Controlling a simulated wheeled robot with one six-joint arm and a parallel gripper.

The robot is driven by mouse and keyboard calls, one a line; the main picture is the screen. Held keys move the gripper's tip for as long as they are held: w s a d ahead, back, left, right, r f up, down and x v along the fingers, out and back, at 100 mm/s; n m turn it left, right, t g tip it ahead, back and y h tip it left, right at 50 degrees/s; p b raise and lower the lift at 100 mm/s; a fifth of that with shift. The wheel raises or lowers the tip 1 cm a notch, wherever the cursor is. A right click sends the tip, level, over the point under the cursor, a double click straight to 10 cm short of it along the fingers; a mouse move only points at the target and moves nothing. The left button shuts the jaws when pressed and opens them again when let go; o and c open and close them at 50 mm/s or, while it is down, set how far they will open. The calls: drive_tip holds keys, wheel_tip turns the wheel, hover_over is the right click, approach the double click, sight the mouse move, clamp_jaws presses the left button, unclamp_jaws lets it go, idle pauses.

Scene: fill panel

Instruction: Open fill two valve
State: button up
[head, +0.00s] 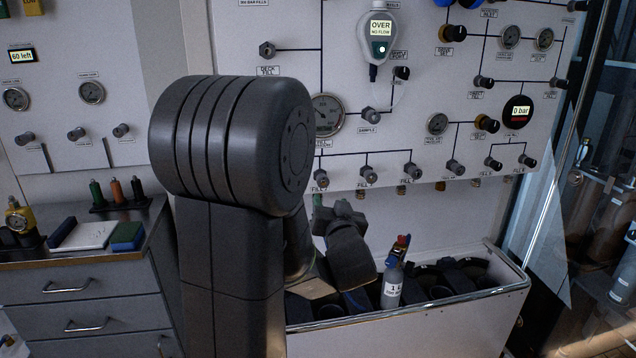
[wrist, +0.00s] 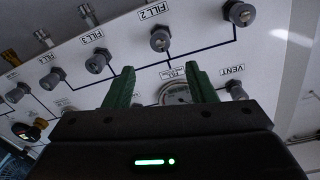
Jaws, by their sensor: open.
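The fill two valve (wrist: 160,40) is a small grey knob beside its FILL 2 label in the wrist view. It lies beyond the tips of my gripper (wrist: 160,75), between the two green fingers in the picture but apart from them. The fingers are spread and empty. In the head view, my gripper (head: 335,212) is partly hidden by my arm, just below the left end of the row of fill valves. The second knob from the left (head: 366,173) appears to be fill two, though its label is too small to read surely. Whether the valve is open cannot be told.
Neighbouring knobs are the fill three valve (wrist: 97,63) and an end knob (wrist: 239,14). A gauge (wrist: 174,94) shows behind the fingers. Below the panel, a white trough (head: 430,318) holds dark cylinders and a grey bottle (head: 392,285). A drawer bench (head: 90,290) stands left.

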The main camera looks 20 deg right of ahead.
sight(323, 183)
drive_tip(key=p+x, duration=0.1)
drive_tip(key=x, duration=1)
drive_tip(key=shift+w+f, duration=0.1)
drive_tip(key=c, duration=1)
drive_tip(key=shift+o, duration=0.2)
